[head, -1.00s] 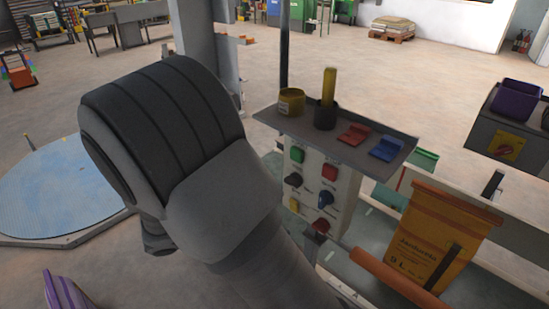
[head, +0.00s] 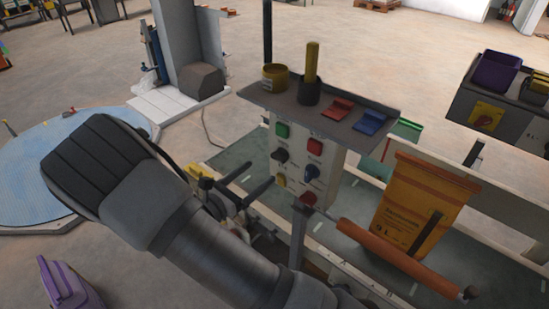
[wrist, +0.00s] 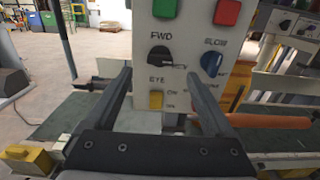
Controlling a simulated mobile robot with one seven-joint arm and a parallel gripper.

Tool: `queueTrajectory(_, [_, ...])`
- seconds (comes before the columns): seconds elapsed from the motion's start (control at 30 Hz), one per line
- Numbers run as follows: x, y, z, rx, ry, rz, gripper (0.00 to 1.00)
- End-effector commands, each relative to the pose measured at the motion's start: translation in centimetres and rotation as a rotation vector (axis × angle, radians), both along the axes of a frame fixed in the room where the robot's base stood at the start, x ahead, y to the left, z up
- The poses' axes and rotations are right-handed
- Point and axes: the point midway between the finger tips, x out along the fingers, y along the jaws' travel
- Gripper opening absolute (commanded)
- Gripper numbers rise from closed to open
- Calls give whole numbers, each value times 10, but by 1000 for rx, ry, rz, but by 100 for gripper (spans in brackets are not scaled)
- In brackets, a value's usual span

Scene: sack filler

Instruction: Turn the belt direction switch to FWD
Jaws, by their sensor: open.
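The control panel (head: 298,160) is a pale upright box. On its left side is a black rotary switch (head: 280,156). In the wrist view this black switch (wrist: 157,56) has FWD printed above it and a partly hidden label at its right. Its handle seems to point right, away from FWD, but this is hard to tell. My gripper (head: 259,179) is in front of the panel, its fingers apart. In the wrist view my gripper (wrist: 163,90) is open and empty, the switch showing between and beyond the fingertips, apart from them.
A blue knob (wrist: 211,62) marked SLOW is close by the right finger. A yellow button (wrist: 156,99) is below the switch; green (head: 282,131) and red (head: 315,146) buttons are above. A shelf (head: 350,128) overhangs the panel. An orange roller (head: 395,255) and sack (head: 418,205) stand right.

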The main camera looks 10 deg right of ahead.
Motion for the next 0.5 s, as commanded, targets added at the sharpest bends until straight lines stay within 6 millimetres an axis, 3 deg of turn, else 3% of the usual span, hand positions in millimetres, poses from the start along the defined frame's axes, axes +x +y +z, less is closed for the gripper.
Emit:
queueTrajectory(0.2, [26,-38,1,-1,-1,-4,88])
queueTrajectory(0.5, [45,-63,0,-1,0,-1,88])
